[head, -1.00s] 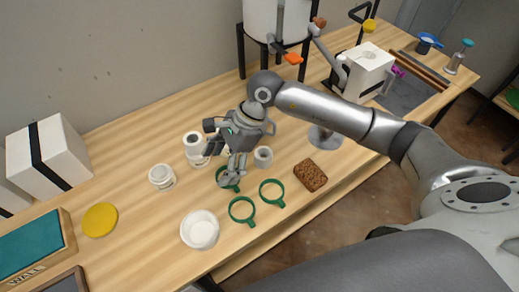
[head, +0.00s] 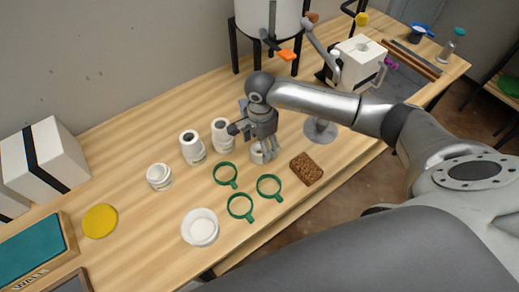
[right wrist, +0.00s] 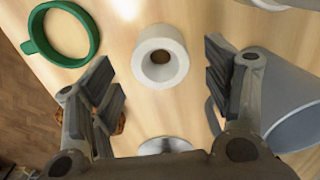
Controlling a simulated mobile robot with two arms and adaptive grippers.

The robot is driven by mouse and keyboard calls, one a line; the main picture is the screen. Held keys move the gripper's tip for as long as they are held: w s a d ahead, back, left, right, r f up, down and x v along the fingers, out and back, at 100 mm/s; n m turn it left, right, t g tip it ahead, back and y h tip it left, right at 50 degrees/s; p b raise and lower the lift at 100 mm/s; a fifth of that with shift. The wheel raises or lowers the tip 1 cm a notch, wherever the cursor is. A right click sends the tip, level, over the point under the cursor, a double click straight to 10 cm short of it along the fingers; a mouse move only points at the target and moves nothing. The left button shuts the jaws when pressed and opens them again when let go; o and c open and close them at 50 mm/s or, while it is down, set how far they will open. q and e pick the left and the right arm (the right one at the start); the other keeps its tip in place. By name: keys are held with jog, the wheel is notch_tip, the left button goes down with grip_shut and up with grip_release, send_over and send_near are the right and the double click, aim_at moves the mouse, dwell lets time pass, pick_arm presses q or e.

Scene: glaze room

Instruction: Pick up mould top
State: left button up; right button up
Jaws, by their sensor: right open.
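The mould top appears to be the small white round piece with a hole in its middle (head: 258,155), standing on the wooden table and partly hidden by my right gripper (head: 266,148). In the right wrist view the white piece (right wrist: 161,55) shows from above, between and beyond the spread fingertips. My right gripper (right wrist: 160,80) is open and empty there, with a gap on both sides of the piece. Two taller white moulds with dark openings (head: 192,148) (head: 222,136) stand to its left. My left gripper is not in view.
Three green rings with handles (head: 241,206) lie in front, one also near the left finger in the right wrist view (right wrist: 60,35). A brown sponge (head: 306,169) lies to the right. A white bowl (head: 200,228) and low white stack (head: 159,177) stand left.

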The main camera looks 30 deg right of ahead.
jog(key=shift+a+f+p, duration=0.15)
jog(key=shift+f+p, duration=0.25)
jog(key=shift+f, duration=1.4)
jog(key=c, duration=1.1)
